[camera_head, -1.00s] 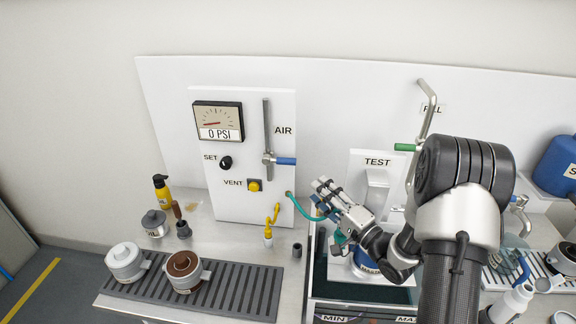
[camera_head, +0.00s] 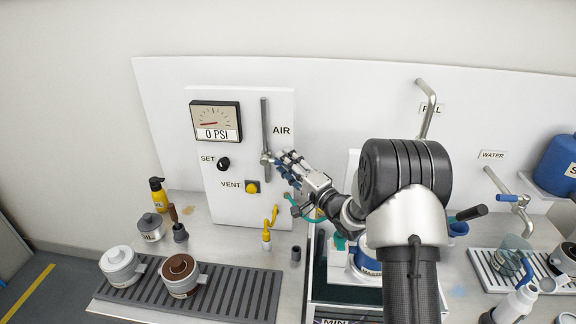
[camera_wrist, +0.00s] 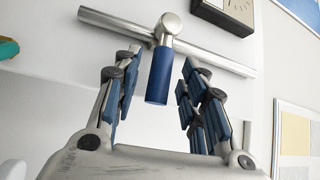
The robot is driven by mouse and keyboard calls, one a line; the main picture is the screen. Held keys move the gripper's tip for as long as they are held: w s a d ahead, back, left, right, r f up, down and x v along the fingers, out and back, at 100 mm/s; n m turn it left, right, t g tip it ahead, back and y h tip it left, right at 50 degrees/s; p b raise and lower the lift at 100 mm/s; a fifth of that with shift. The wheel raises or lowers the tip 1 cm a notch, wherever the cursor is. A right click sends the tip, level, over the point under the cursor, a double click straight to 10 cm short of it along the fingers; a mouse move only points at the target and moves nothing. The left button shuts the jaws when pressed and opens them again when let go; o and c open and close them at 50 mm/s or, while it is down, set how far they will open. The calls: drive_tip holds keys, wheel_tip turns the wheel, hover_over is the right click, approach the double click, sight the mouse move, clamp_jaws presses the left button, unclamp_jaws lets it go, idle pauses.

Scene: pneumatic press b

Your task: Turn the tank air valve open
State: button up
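The air valve has a blue handle (camera_wrist: 158,76) on a grey pipe (camera_wrist: 210,55) in the wrist view. In the head view the pipe (camera_head: 264,125) runs upright beside the AIR label, and my gripper hides most of the blue handle. My gripper (camera_head: 281,163) is at the valve. In the wrist view my gripper (camera_wrist: 150,85) is open, with the handle between its two blue-padded fingers and a gap on each side. The gauge (camera_head: 216,121) reads 0 PSI.
A SET knob (camera_head: 223,164) and a yellow VENT button (camera_head: 252,187) are on the panel left of the valve. A yellow fitting (camera_head: 268,228) stands below. A black slatted tray (camera_head: 235,292) with two pots lies on the bench.

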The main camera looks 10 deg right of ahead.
drive_tip(key=shift+c, duration=0.6)
clamp_jaws()
